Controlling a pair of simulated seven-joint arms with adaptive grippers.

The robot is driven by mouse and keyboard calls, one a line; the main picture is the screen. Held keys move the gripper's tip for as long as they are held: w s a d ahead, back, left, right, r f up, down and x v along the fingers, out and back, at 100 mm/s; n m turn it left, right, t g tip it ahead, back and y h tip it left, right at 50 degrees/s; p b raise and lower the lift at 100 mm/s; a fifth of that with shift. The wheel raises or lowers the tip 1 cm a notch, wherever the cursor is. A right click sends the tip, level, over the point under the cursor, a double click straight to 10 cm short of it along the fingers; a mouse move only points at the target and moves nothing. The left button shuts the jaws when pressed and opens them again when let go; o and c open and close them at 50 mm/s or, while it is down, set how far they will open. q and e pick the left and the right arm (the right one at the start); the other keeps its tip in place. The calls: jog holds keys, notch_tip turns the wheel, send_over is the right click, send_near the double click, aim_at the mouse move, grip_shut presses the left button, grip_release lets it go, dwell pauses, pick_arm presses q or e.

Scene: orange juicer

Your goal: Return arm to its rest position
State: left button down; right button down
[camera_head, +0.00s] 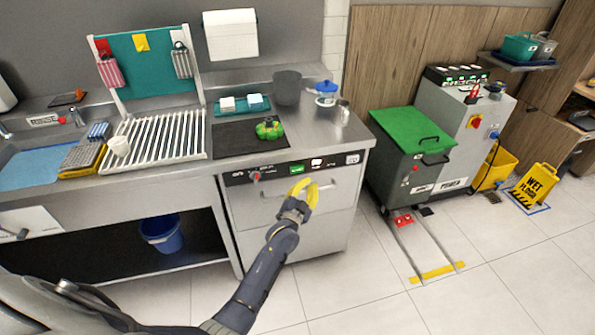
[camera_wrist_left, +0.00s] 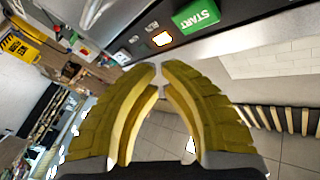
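My left gripper (camera_head: 305,190) is in front of the steel appliance under the counter, near its control panel (camera_head: 296,168). In the left wrist view its two yellow curved fingers (camera_wrist_left: 160,72) bend inward, with their tips very close together and nothing between them. A green START label (camera_wrist_left: 196,16) on the panel shows just beyond the fingertips. In the head view my left arm reaches up from the bottom edge. My right gripper is in neither view.
The counter carries a white drying rack (camera_head: 165,133), a dark mat with a green object (camera_head: 269,129), a grey pot (camera_head: 287,88) and a metal cup (camera_head: 343,111). A green-lidded bin (camera_head: 412,130) stands right. A yellow wet-floor sign (camera_head: 536,184) is far right.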

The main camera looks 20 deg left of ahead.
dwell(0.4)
pick_arm(q)
jog(key=s+d+f+n+g, duration=0.1)
jog(key=s+f+n+g, duration=0.1)
jog(key=f, duration=0.7)
jog(key=s+f+n+g, duration=0.1)
jog(key=s+f+g, duration=0.15)
jog(key=f, duration=0.55)
jog(key=s+f+n+g, duration=0.1)
jog(key=s+f+g, duration=0.4)
jog(key=s+f, duration=1.45)
jog(key=s+a+f+g, duration=0.1)
jog(key=s+f+g, duration=0.1)
jog(key=s+f, duration=0.7)
jog(key=s+a+f+g, duration=0.1)
jog(key=s+f+g, duration=0.3)
jog(key=s, duration=0.8)
jog(key=s+f+g, duration=0.1)
jog(key=s+f, duration=0.1)
jog(key=s, duration=1)
jog(key=s+a+f+g, duration=0.1)
jog(key=s+f, duration=0.2)
jog(key=s, duration=0.8)
jog(key=shift+s+a, duration=0.2)
jog(key=shift+s, duration=0.15)
jog(key=shift+f, duration=0.1)
